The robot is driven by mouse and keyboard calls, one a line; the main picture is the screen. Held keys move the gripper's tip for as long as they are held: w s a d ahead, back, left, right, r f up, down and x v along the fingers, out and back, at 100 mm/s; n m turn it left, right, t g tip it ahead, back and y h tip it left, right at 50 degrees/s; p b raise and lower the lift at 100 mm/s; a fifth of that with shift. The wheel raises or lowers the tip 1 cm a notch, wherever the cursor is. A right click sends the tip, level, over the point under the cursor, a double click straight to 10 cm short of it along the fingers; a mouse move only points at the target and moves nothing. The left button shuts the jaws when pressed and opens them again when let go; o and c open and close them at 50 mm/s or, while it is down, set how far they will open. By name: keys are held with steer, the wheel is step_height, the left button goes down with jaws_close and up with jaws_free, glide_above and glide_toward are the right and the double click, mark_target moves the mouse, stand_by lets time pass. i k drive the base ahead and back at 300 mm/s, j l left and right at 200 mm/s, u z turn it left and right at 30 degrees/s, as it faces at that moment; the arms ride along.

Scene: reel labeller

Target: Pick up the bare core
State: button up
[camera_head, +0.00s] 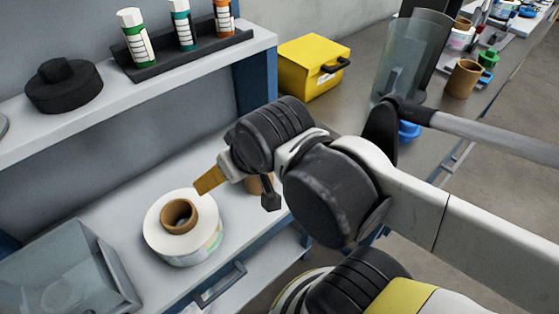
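A brown cardboard core (257,185) stands on the light bench, partly hidden behind my gripper and wrist, so I cannot tell whether the gripper touches it. Another brown core (463,79) stands on the far bench at the upper right, seemingly bare.
A white label roll (182,240) with a brown core lies just left of my gripper. A clear box (65,275) is at lower left. A shelf (150,88) with marker bottles runs above. A yellow box (313,67) and a clear bin (412,58) stand behind.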

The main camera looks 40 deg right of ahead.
mark_target(465, 76)
steer(key=z, duration=0.5)
steer(key=k+z, duration=0.1)
steer(key=z, duration=0.35)
steer(key=j+z, duration=0.1)
steer(key=z, duration=0.4)
steer(key=k+z, duration=0.1)
steer(key=z, duration=0.9)
